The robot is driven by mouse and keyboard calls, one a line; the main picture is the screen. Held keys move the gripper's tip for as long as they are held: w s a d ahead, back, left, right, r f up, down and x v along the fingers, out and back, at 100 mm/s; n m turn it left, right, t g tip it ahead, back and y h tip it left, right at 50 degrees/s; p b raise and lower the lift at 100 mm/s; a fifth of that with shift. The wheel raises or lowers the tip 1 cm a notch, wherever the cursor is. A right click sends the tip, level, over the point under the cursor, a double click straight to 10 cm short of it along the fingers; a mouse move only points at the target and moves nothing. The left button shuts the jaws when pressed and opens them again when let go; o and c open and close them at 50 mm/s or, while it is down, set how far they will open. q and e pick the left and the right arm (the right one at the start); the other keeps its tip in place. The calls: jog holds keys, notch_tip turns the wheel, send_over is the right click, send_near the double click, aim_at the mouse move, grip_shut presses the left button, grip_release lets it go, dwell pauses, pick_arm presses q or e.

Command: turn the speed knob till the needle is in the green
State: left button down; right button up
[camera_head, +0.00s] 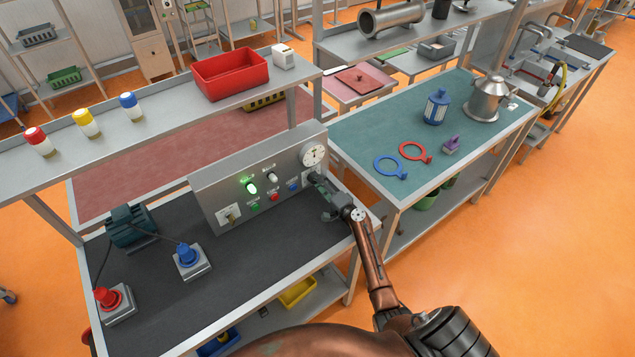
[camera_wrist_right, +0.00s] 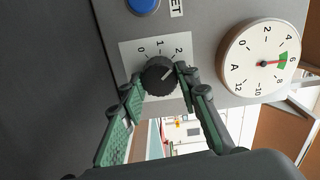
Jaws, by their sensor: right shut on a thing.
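The speed knob (camera_wrist_right: 158,75) is black and ribbed, on a white plate marked 0, 1, 2. Its pale pointer line aims toward the 2 side. My right gripper (camera_wrist_right: 158,84) is shut on it, one finger on each side; the gripper also shows at the panel's right end in the head view (camera_head: 318,184), where it hides the knob. The round white gauge (camera_wrist_right: 262,60) sits beside the knob, and above the gripper in the head view (camera_head: 314,155). Its red needle lies in the green band (camera_wrist_right: 282,61), near 6. My left gripper is not in view.
The grey control panel (camera_head: 225,190) carries a lit green lamp (camera_head: 252,188), buttons and a switch. On the dark bench stand a blue knob box (camera_head: 190,260) and a red one (camera_head: 112,302). A shelf (camera_head: 100,155) with jars and a red bin (camera_head: 230,75) spans behind.

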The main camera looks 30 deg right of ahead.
jog(key=o, duration=1.2)
jog(key=shift+c, duration=0.2)
jog(key=s, duration=0.8)
jog(key=s+d, duration=0.1)
jog(key=s, duration=0.3)
jog(key=shift+s+d, duration=0.1)
